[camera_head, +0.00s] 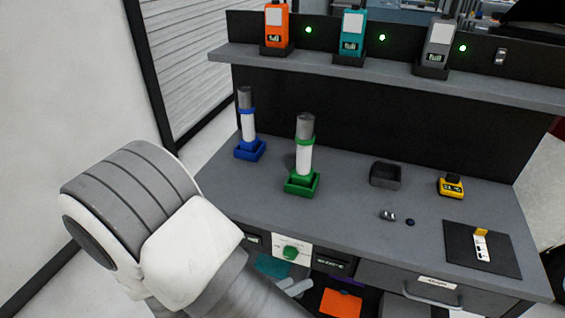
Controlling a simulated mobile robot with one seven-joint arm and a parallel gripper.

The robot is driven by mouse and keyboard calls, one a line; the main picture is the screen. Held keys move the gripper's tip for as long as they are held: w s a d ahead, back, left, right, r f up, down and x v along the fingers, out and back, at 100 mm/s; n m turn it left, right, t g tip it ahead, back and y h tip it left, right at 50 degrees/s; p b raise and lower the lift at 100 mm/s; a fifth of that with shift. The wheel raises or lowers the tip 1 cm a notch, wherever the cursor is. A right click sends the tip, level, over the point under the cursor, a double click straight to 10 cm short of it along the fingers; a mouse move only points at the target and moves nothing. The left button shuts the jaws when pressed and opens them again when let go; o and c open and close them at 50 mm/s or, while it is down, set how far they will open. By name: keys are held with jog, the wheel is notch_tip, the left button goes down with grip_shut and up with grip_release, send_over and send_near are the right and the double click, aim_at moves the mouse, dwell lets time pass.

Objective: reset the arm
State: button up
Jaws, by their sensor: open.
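My arm shows at the lower left of the head view as a thick white and grey link in front of the workbench (350,215). Its far end runs out of the bottom of the picture. My gripper is not in view, so its jaws and anything near them are hidden.
Upright cylinders in a blue holder (250,149) and a green holder (301,184) stand near my arm. A dark tray (385,175), yellow device (451,187) and black mat (505,262) lie right. A shelf (400,75) bears three scanners.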

jog(key=s+d+r+m+y+p, duration=0.1)
jog(key=d+r+m+y, duration=0.3)
jog(key=r+m, duration=0.5)
jog(key=s+d+r+m+g+y+p, duration=0.1)
jog(key=d+r+m+y, duration=0.3)
jog(key=r+m, duration=0.5)
jog(key=s+d+r+m+g+y+p, duration=0.1)
jog(key=s+d+r+m+y, duration=0.2)
jog(key=r+m, duration=0.7)
jog(key=d+m+y, duration=0.1)
jog(key=m, duration=0.5)
jog(key=shift+d+y, duration=0.25)
jog(key=shift+y, duration=0.15)
